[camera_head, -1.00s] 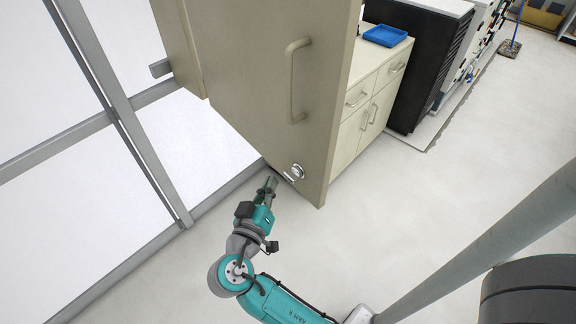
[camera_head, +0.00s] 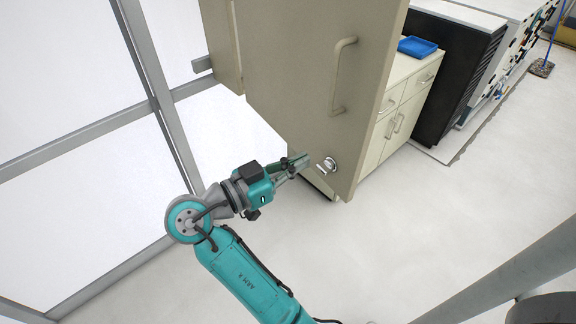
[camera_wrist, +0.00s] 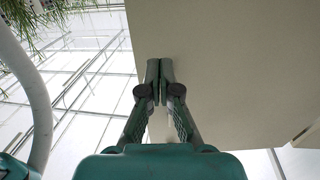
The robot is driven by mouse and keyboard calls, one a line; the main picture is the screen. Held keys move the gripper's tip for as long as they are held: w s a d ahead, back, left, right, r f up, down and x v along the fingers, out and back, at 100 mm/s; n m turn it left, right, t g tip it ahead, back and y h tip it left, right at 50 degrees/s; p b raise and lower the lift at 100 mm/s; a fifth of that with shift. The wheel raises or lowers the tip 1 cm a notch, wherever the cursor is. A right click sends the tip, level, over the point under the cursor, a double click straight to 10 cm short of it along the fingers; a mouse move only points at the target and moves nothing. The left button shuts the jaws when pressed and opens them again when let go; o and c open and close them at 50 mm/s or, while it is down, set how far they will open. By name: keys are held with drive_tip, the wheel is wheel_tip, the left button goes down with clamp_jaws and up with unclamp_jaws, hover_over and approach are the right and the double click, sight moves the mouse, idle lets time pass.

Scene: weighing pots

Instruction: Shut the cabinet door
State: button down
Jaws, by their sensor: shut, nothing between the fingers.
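The cabinet door (camera_head: 298,70) is a large beige panel standing open in the head view. In the wrist view the closed fingertips (camera_wrist: 160,66) overlap the plain beige panel (camera_wrist: 235,70). I cannot tell whether they touch it.
Behind the door stands a beige drawer unit (camera_head: 402,105) with a blue tray (camera_head: 417,46) on top. A black appliance (camera_head: 455,75) is beside it. Grey-framed glass walls (camera_head: 80,70) are on the left. The pale floor (camera_head: 470,215) at right is clear.

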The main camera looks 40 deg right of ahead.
sight(344, 140)
drive_tip(key=d, duration=0.6)
drive_tip(key=s+d, duration=0.1)
drive_tip(key=d, duration=0.2)
drive_tip(key=shift+d, duration=0.15)
